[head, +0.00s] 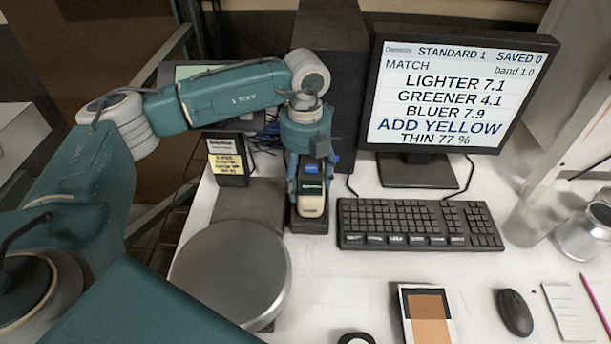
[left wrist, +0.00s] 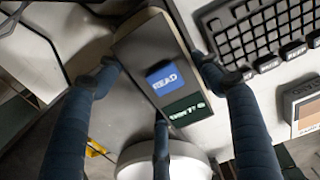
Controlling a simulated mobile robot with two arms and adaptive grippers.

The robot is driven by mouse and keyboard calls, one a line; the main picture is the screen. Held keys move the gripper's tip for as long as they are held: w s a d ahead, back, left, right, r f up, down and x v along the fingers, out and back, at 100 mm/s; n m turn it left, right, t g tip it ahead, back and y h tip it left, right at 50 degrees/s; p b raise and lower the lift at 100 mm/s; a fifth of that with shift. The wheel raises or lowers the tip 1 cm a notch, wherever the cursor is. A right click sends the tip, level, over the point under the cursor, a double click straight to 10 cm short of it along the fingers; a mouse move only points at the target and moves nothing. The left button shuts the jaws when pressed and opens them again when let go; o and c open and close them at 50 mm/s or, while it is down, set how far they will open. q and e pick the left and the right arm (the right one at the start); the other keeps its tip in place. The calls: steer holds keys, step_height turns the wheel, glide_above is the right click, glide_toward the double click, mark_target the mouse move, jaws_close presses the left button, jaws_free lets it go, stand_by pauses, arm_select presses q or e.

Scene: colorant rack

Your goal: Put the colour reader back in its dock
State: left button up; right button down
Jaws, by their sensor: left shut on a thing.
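The colour reader (head: 310,202) is a narrow, pale handheld device with a dark upper part. In the left wrist view its grey body (left wrist: 146,45) shows a blue READ button and a small green display. My left gripper (head: 311,184) has its fingers closed around the reader's sides, and the fingers also show in the left wrist view (left wrist: 157,78). A black base (head: 309,226), which looks like the dock, is directly under and around the reader's lower end, left of the keyboard. I cannot tell whether the reader is fully seated. My right gripper is not in view.
A round metal plate (head: 232,272) lies close at the left front. The keyboard (head: 420,224) and monitor (head: 440,95) are to the right. A black box with a yellow note (head: 228,165) stands behind left. A colour card (head: 426,315) and mouse (head: 515,312) lie in front.

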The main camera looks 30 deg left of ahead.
arm_select(q)
steer(key=o, duration=1.5)
steer(key=shift+f, duration=0.2)
steer(key=shift+c, duration=0.2)
steer(key=o, duration=0.4)
steer(key=shift+r, duration=0.1)
steer(key=shift+o, duration=0.2)
steer(key=shift+r, duration=0.1)
